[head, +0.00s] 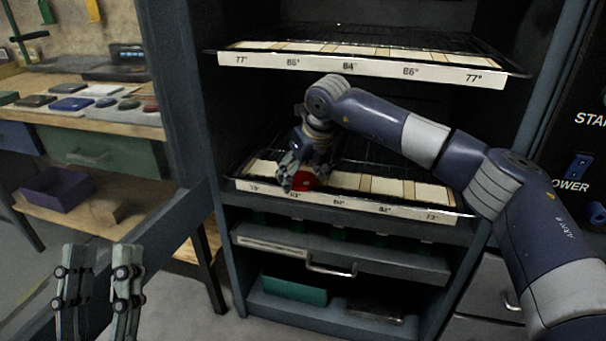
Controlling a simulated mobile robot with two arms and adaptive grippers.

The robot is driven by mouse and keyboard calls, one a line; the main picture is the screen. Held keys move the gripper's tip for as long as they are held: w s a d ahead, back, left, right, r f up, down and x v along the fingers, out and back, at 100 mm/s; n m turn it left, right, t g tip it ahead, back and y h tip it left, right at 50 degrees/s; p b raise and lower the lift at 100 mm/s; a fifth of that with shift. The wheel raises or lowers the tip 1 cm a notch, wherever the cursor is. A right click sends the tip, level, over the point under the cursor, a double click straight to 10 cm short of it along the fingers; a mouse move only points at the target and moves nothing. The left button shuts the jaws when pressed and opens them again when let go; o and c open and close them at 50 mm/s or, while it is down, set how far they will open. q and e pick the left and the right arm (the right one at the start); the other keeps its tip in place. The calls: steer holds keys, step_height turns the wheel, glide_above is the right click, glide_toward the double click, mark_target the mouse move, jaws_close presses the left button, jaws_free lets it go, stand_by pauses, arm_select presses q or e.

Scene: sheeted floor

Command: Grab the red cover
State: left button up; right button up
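The red cover (305,179) is a small red patch at the front edge of the middle shelf, just above its number strip. My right gripper (300,174) reaches down over it from the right arm, with its fingers right at the red cover and partly hiding it. I cannot tell whether the fingers are closed on it or only around it. My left gripper (99,262) is at the lower left, far from the shelf, with a gap between its two fingers and nothing in it.
An upper rack with a numbered strip (345,65) is above my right arm. Below the middle shelf are a drawer with a handle (330,269) and a green box (294,288). A workbench (91,121) with several small items stands left, beyond the cabinet's side post.

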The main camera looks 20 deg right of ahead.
stand_by(0.3)
steer(key=v, duration=0.7)
steer(key=shift+r, duration=0.25)
steer(key=shift+o, duration=0.2)
steer(key=shift+s, duration=0.1)
